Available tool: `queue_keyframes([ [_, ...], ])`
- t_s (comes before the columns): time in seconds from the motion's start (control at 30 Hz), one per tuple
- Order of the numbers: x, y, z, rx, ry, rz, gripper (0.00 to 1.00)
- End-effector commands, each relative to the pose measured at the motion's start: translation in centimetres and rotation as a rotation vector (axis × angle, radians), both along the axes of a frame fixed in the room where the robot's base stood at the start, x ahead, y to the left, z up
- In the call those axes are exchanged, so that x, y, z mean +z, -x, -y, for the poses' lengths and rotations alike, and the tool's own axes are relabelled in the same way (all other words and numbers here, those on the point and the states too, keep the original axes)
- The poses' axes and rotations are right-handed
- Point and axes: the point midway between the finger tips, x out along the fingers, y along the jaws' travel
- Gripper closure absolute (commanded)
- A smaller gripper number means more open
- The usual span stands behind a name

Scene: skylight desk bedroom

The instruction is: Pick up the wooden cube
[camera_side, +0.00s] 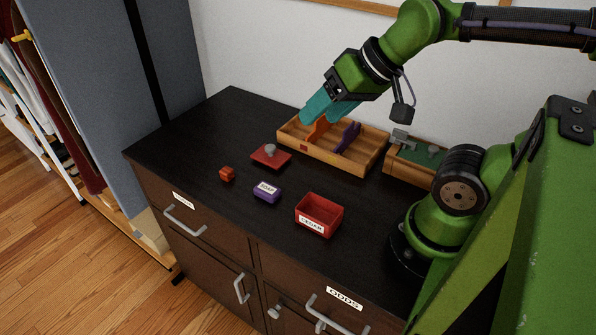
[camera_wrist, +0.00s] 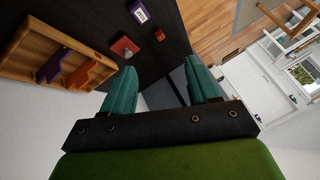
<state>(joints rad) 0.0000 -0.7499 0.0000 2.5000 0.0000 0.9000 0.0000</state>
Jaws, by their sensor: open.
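The wooden cube (camera_side: 227,173) is small and orange-brown. It sits on the dark dresser top near the front left edge in the side view, left of the purple box. It also shows small near the top of the wrist view (camera_wrist: 159,34). My gripper (camera_side: 318,113) has teal fingers and is held above the left part of the divided wooden tray, behind and to the right of the cube and apart from it. In the wrist view the two fingers (camera_wrist: 160,68) are spread with nothing between them.
A red plate with a grey knob-like piece (camera_side: 270,156) lies behind the cube. A purple box (camera_side: 267,191) and an open red bin (camera_side: 320,215) stand to its right. The divided wooden tray (camera_side: 333,163) and another wooden box (camera_side: 407,172) stand toward the wall. The dresser's left end (camera_side: 190,135) is clear.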

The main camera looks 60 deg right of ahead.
Motion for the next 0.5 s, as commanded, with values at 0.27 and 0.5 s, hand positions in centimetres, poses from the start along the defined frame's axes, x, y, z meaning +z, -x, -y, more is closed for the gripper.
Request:
queue_keyframes([
  [0.27,-1.3,-0.5,-0.3,0.011,0.0,-0.062,0.4],
  [0.5,-2.0,-6.7,-0.8,0.07,0.045,-0.23,0.4],
])
